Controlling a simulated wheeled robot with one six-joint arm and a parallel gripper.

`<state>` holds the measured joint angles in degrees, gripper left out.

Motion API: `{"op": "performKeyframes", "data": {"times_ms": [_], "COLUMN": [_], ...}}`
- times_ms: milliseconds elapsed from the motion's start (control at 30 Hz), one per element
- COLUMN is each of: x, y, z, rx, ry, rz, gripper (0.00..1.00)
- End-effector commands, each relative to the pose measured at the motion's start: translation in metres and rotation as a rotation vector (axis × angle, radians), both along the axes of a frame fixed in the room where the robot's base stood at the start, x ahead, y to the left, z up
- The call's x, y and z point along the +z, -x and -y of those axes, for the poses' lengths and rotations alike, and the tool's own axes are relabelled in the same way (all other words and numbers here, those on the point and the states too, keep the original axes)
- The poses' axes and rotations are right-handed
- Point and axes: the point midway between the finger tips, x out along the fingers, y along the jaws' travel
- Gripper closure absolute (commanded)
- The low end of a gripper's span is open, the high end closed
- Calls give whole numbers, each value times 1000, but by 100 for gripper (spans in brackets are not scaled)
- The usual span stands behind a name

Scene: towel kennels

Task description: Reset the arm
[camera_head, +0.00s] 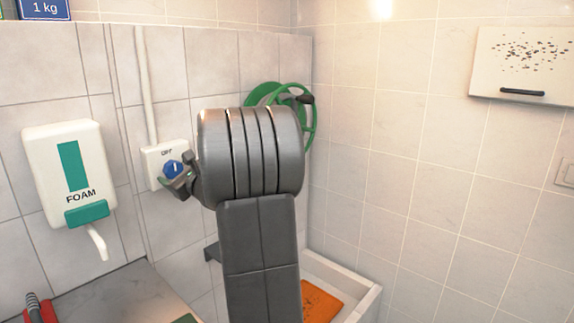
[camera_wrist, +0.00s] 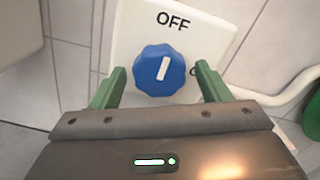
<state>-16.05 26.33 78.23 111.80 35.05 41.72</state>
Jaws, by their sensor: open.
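My gripper (camera_wrist: 160,88) is open in the wrist view, with one green finger on each side of a blue knob (camera_wrist: 150,82). A gap shows between the knob and each finger. The knob sits on a white switch plate (camera_wrist: 200,32) marked OFF at the top, and its white pointer line is near upright with a slight tilt to the right. In the head view my gripper (camera_head: 178,184) is beside the blue knob (camera_head: 173,169) on the wall. My arm hides part of the wall there.
A white foam dispenser (camera_head: 42,150) hangs left of the switch. A green hose reel (camera_head: 310,125) is on the wall behind my arm. A white-walled basin (camera_head: 345,285) with an orange item (camera_head: 318,300) is at lower right. A grey counter (camera_head: 125,293) is below.

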Motion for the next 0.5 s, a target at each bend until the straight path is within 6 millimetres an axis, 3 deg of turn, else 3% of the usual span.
{"op": "performKeyframes", "data": {"times_ms": [500], "x": [3], "y": [1], "z": [0], "rx": [-1], "ry": [-198], "rz": [-228], "gripper": [30]}}
